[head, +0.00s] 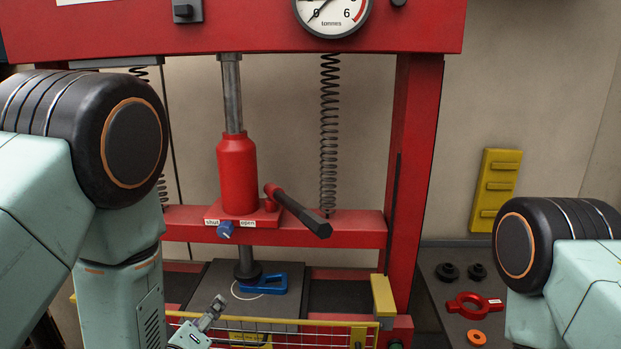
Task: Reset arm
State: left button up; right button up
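My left arm fills the left side of the head view, with its upper arm bent down in front of the red press. The tip of what looks like my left gripper (210,315) shows at the bottom, in front of the press's bed and pointing up and right. Its fingers are small and partly cut off, so I cannot tell whether they are open or shut. My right arm comes in at the lower right edge. Its gripper is out of view.
The red press (420,180) has a gauge (333,14), a red jack (238,175) with a dark-ended handle (300,212), and a blue valve knob (226,229). A blue part (264,284) lies under the ram. A yellow mesh guard (300,330) is in front. A red ring part (474,305) lies right.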

pick_arm(q)
jog(key=s+a+f+m+g+b, duration=0.1)
jog(key=s+f+m+g+b, duration=0.3)
jog(key=s+f, duration=1.2)
jog(key=s+a+f+m+g+b, duration=0.1)
jog(key=s+f+m+g+b, duration=0.4)
jog(key=s+f, duration=1.2)
jog(key=f+g+b, duration=0.1)
jog(key=g+b, duration=0.2)
jog(key=g, duration=0.2)
jog(key=shift+s+a+f+b, duration=0.15)
jog(key=shift+s+a+b, duration=0.15)
jog(key=shift+a+b, duration=0.1)
